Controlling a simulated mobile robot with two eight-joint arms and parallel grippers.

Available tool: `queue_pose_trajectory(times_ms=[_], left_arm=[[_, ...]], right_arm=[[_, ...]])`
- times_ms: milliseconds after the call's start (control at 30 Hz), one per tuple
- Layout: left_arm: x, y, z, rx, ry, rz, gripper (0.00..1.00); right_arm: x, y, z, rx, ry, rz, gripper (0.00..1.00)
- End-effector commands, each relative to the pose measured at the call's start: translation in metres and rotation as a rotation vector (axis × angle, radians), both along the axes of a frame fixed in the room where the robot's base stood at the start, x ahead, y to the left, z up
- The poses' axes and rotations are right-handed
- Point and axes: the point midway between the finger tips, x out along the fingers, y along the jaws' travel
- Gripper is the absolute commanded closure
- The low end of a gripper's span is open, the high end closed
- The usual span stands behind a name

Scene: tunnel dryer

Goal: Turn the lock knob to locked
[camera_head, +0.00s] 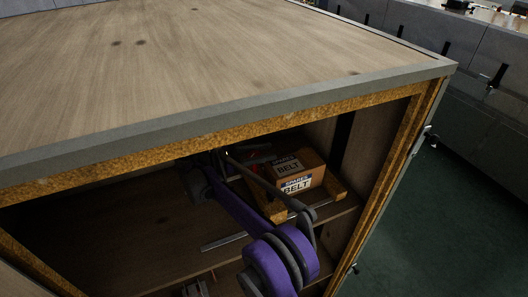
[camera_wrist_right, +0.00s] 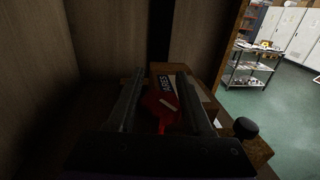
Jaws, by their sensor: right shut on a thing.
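My right gripper (camera_head: 236,168) reaches into the open wooden cabinet, on the left of a cardboard box. In the right wrist view its two dark fingers (camera_wrist_right: 161,80) stand on either side of a red part with a pale bar (camera_wrist_right: 162,104), and it is shut on this part. The red part may be the lock knob, but the dim light does not let me tell, nor which way it is turned. A round black knob (camera_wrist_right: 245,128) shows to the right of the fingers, apart from them. My left gripper is not in view.
The box labelled "SPARES BELT" (camera_head: 297,165) sits on a shelf, close to my right gripper; it also shows in the wrist view (camera_wrist_right: 192,82). The cabinet top (camera_head: 190,50) overhangs my arm. Green floor (camera_head: 450,200) is open at right. A shelving rack (camera_wrist_right: 250,65) stands beyond.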

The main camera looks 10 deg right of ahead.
Motion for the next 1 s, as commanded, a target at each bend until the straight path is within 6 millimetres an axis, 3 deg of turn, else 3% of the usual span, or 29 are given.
queue_pose_trajectory(times_ms=[133,167,300,667,1000], left_arm=[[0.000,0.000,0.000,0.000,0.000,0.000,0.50],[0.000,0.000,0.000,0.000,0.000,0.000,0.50],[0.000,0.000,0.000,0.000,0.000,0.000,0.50],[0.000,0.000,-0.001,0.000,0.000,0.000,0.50],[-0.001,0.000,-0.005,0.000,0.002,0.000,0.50]], right_arm=[[0.000,0.000,0.000,-0.001,0.000,0.000,1.00],[0.000,0.000,0.000,-0.001,0.000,0.000,0.46],[0.000,0.000,0.000,-0.001,0.000,0.000,0.21],[0.000,0.005,0.000,0.000,0.000,0.002,0.20],[-0.002,0.057,-0.001,0.000,0.000,0.003,0.20]])
